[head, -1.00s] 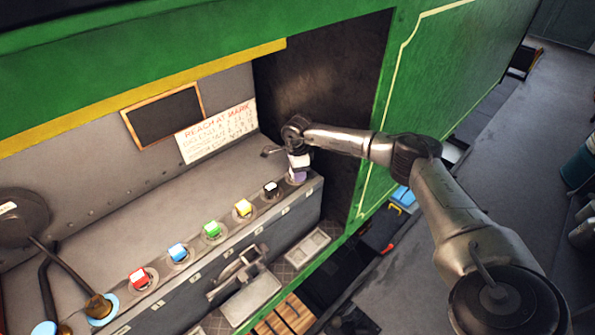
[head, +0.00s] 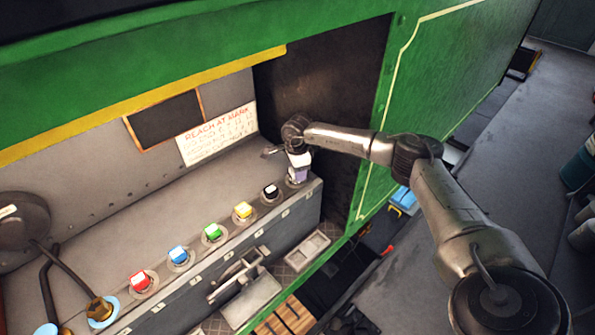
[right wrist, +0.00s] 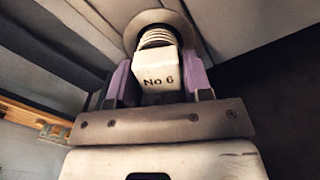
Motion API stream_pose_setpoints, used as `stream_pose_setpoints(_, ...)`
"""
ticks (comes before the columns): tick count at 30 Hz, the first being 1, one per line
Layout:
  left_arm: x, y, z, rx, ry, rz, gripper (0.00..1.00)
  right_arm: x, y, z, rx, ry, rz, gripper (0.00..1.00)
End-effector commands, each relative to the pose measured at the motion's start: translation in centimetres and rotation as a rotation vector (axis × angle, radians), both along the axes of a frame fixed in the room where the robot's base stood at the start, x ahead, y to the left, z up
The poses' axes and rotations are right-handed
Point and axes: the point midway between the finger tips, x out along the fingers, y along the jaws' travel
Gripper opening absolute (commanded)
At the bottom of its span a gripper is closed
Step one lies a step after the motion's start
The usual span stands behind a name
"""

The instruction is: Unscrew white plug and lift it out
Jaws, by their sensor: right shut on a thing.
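The white plug (right wrist: 158,72), marked "No 6", shows in the right wrist view as a square head with a ribbed thread above it. The thread reaches to a round collar (right wrist: 184,22); how much of it is still inside the collar I cannot tell. My right gripper (right wrist: 158,84) is shut on the plug's head, with one purple finger pad on each side. In the head view my right gripper (head: 298,177) points down at the right end of the console's plug row and hides the plug. My left gripper is not in view.
Black (head: 270,191), yellow (head: 242,210), green (head: 213,231), blue (head: 178,253) and red (head: 140,280) plugs stand along the console edge left of my gripper. A dark panel (head: 310,85) stands close behind it. A paper chart (head: 217,134) is on the back wall.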

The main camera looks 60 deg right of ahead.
Motion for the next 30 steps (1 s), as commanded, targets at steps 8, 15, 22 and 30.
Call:
stream_pose_setpoints(8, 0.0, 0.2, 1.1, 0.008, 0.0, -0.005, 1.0, 0.0, 0.0, 1.6, 0.0, -0.003, -0.001, 0.08)
stream_pose_setpoints(15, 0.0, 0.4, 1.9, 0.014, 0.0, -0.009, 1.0, 0.0, 0.0, 2.7, -0.001, -0.002, 0.0, 0.08)
stream_pose_setpoints(22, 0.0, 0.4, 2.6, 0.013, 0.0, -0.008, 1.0, 0.0, 0.0, 3.8, -0.001, -0.002, 0.0, 0.08)
stream_pose_setpoints(30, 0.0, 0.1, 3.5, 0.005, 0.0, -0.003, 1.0, 0.1, 0.0, 5.1, 0.0, -0.003, -0.001, 0.08)
